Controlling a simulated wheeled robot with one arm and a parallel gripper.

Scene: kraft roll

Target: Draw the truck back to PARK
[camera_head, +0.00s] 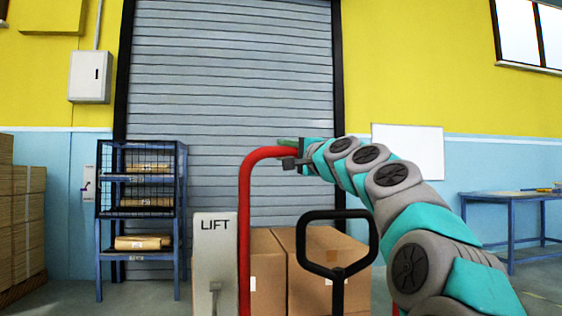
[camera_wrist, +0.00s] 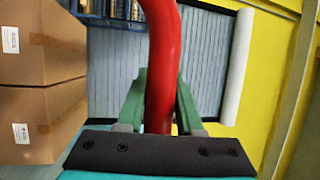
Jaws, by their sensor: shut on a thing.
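The truck shows in the head view as a red bent bar (camera_head: 244,220), a pale panel marked LIFT (camera_head: 215,260) and a black loop handle (camera_head: 338,216). Cardboard boxes (camera_head: 265,270) stand behind these; what bears them is hidden. My gripper (camera_head: 290,150) is at the top bend of the red bar. In the wrist view my green fingers (camera_wrist: 161,105) lie on either side of the red bar (camera_wrist: 160,60), shut on it. The truck's wheels and lower parts are out of view. No PARK marking can be made out.
A grey roller shutter (camera_head: 230,90) closes the wall ahead. A blue rack with parcels (camera_head: 140,220) stands left, with stacked cartons (camera_head: 25,225) at the left edge. A blue table (camera_head: 510,197) stands right. Some floor shows between the table and my arm.

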